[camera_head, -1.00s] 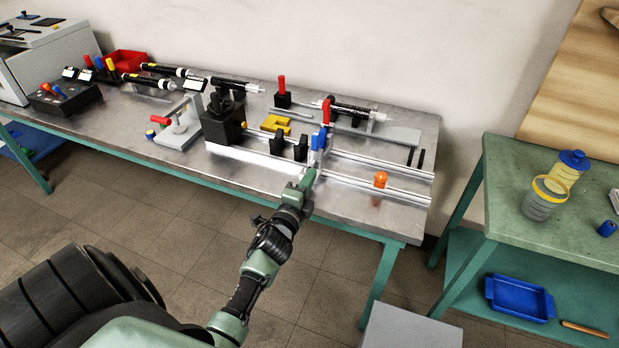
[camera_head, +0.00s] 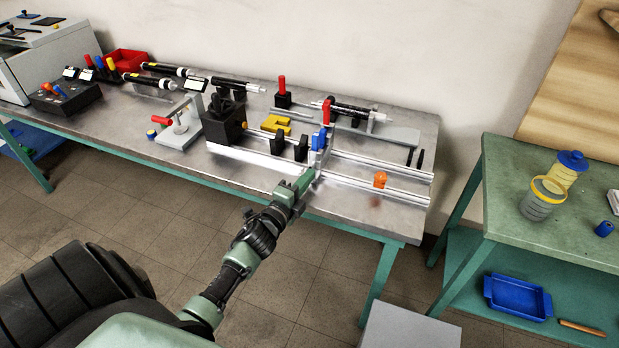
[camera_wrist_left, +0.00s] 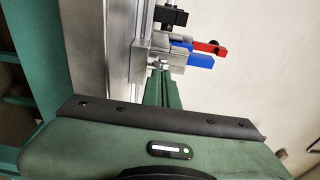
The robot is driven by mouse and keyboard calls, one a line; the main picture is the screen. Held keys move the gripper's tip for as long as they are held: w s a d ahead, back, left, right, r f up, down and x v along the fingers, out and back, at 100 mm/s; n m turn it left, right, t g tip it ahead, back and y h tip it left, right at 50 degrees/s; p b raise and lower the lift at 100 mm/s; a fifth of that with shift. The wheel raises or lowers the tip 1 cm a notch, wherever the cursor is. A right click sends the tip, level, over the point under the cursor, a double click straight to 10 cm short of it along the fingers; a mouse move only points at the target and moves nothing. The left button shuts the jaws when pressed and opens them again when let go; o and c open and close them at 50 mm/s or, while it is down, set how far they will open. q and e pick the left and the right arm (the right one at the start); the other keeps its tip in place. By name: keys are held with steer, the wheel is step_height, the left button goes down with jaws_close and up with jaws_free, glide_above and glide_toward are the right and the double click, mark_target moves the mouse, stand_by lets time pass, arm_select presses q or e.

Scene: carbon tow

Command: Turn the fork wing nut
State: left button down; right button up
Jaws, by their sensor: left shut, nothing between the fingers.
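The fork is a blue two-pronged part (camera_head: 318,139) on a silver carriage on the rails, beside a red lever (camera_head: 326,111). In the left wrist view the blue fork (camera_wrist_left: 196,60) and red lever (camera_wrist_left: 208,47) stick out to the right of the rail. A small silver piece (camera_wrist_left: 162,64), perhaps the wing nut, sits just beyond my fingers. My left gripper (camera_head: 308,176) is shut and empty, right at the front of the carriage below the fork. I cannot tell whether it touches. In the left wrist view its green fingers (camera_wrist_left: 162,84) point at the silver piece. My right gripper is not in view.
Black blocks (camera_head: 278,144) stand left of the fork. A yellow part (camera_head: 276,124) lies behind. A green side table (camera_head: 505,190) stands at right.

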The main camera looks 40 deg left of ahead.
mark_target(311, 165)
arm_select(q)
steer(key=shift+s+a+m+h, duration=0.1)
steer(key=shift+a+m+h, duration=0.2)
steer(key=shift+m+h, duration=0.6)
steer(key=shift+s+a+m+h, duration=0.1)
steer(key=shift+a+m+h, duration=0.2)
steer(key=shift+h, duration=0.4)
steer(key=shift+a+m+h, duration=0.1)
steer(key=shift+m+h, duration=0.3)
steer(key=shift+h, duration=0.3)
steer(key=shift+a+b, duration=0.45)
steer(key=shift+a, duration=0.4)
